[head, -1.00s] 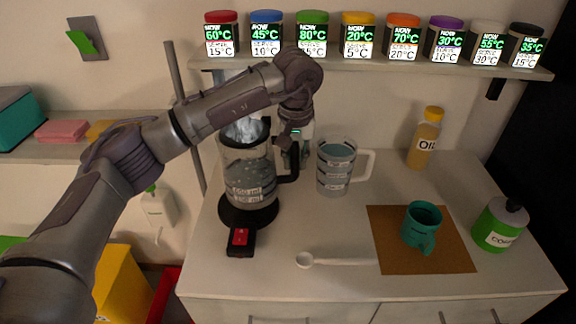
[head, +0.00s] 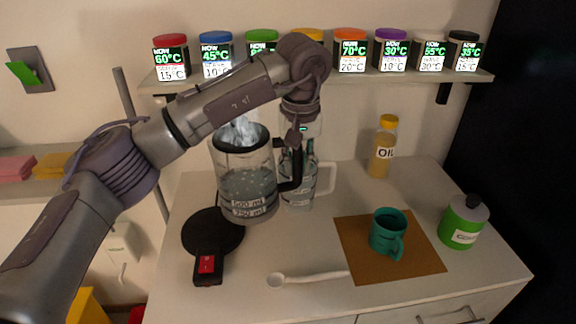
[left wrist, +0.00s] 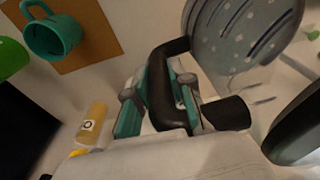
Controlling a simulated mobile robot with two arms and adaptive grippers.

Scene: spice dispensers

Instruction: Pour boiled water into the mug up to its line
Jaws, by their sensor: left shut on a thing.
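The glass kettle (head: 247,185) holds bubbling water, with steam above its open top. It hangs to the right of its black round base (head: 212,232), off it. My left gripper (head: 297,165) is shut on the kettle's black handle, and the left wrist view shows its fingers (left wrist: 160,98) around that handle (left wrist: 165,90). The teal mug (head: 388,232) stands upright on a brown mat (head: 352,245) to the right; it also shows in the left wrist view (left wrist: 52,36). Its line and inside level cannot be made out. My right gripper is not in view.
A clear measuring jug (head: 322,180) stands behind the gripper. An oil bottle (head: 383,148) and a green canister (head: 464,222) stand at the right. Spice dispensers (head: 350,50) line the shelf above.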

